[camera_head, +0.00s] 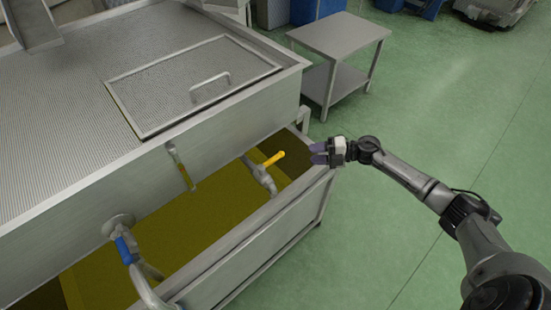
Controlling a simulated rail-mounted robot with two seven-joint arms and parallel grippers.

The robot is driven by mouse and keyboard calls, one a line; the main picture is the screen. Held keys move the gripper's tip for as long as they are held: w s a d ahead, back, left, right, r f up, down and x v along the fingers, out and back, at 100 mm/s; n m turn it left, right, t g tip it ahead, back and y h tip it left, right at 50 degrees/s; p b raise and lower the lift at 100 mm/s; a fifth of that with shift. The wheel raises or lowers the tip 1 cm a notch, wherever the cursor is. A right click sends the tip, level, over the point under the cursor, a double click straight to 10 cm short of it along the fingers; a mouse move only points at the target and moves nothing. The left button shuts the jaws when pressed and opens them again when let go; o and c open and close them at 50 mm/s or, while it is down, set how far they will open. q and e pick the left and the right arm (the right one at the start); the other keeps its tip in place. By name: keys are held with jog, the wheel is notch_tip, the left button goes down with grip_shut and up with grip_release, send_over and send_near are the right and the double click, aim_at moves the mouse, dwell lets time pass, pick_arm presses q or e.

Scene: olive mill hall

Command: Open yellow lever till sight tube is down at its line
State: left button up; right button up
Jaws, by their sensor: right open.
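The yellow lever (273,159) sits on a valve pipe (262,177) at the right end of the steel tank's front. It points right and a little up. The sight tube (180,167) is a narrow upright strip on the tank front, left of the lever. Its level and line are too small to read. My right gripper (319,153) is just right of the lever, its jaws open and facing it, apart from it. My left gripper is not in view.
A blue-handled valve (126,247) is at the lower left. The steel tank (240,112) has a perforated top with a handled hatch (195,82). An open trough (260,240) holding yellow-green liquid runs below. A steel table (340,37) stands behind; green floor at right is clear.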

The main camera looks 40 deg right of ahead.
aim_at(278, 158)
jog(key=shift+s+a+b+x, duration=0.1)
jog(key=shift+b+x, duration=0.3)
jog(key=shift+x, duration=1.9)
jog(key=shift+s+a+b+x, duration=0.15)
jog(key=shift+b+x, duration=0.3)
jog(key=shift+x, duration=1.85)
jog(key=shift+s+a+b+x, duration=0.1)
jog(key=shift+b+x, duration=0.3)
jog(key=shift+x, duration=1.9)
jog(key=shift+c, duration=0.4)
jog(key=shift+r, duration=0.1)
grip_shut()
